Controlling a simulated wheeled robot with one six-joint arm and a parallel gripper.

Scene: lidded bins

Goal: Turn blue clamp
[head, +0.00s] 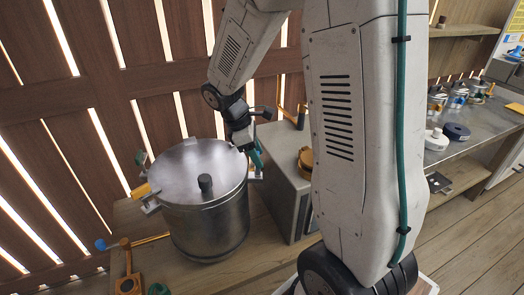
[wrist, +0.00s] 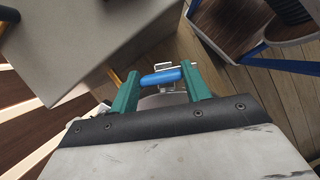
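The blue clamp (wrist: 162,77) shows in the wrist view as a short blue handle on a metal bracket. It lies between the two teal fingers of my gripper (wrist: 161,69), which stand wide apart at either end of it. I cannot tell whether the fingers touch it. In the head view my gripper (head: 257,158) is at the right rim of a steel pot (head: 208,220), and the blue clamp is hidden there. The pot's lid (head: 180,165) has a dark knob. A yellow clamp (head: 141,192) and a green clamp (head: 141,158) sit on the left rim.
A grey box (head: 283,190) stands close to the right of the pot. An orange stand with a blue-tipped lever (head: 104,245) is at the lower left. A metal counter (head: 445,150) with several jars runs along the right. The slatted wall is behind.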

